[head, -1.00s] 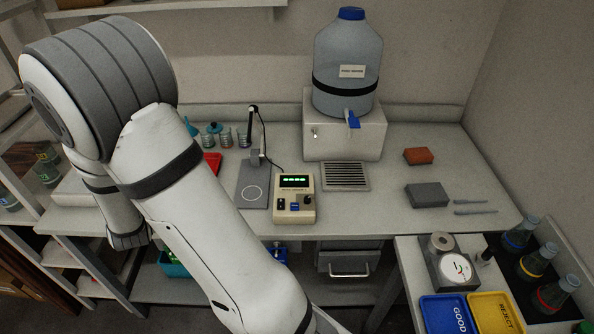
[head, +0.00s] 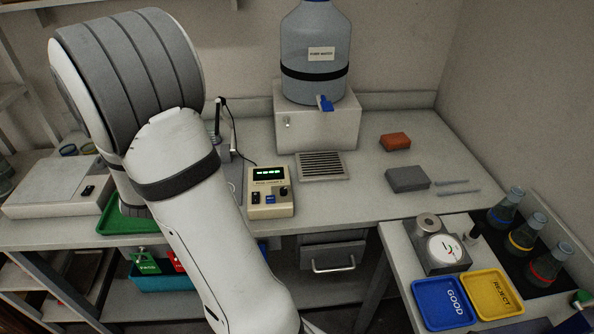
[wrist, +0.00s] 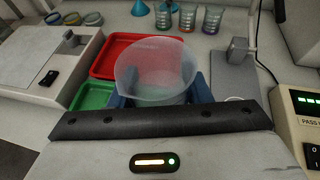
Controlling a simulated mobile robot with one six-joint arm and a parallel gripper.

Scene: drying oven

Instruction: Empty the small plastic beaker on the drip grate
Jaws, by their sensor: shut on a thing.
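A small translucent plastic beaker (wrist: 155,72) is between the blue fingers of my gripper (wrist: 158,90) in the wrist view. The gripper is shut on it, and the beaker looks upright with its wide mouth facing up. I cannot tell what is inside it. In the head view my own arm hides the gripper and beaker. The drip grate (head: 321,166), a slatted metal plate, lies on the bench in front of the water jug's white stand (head: 322,128). The grate is bare, and the beaker is not over it.
The blue-capped tap (head: 325,103) of the jug (head: 315,60) overhangs near the grate. A beige control box (head: 270,205) stands left of and nearer than the grate. A red tray (wrist: 112,55) and green tray (wrist: 90,97) lie by the gripper. An orange block (head: 395,142) and grey block (head: 407,179) lie right.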

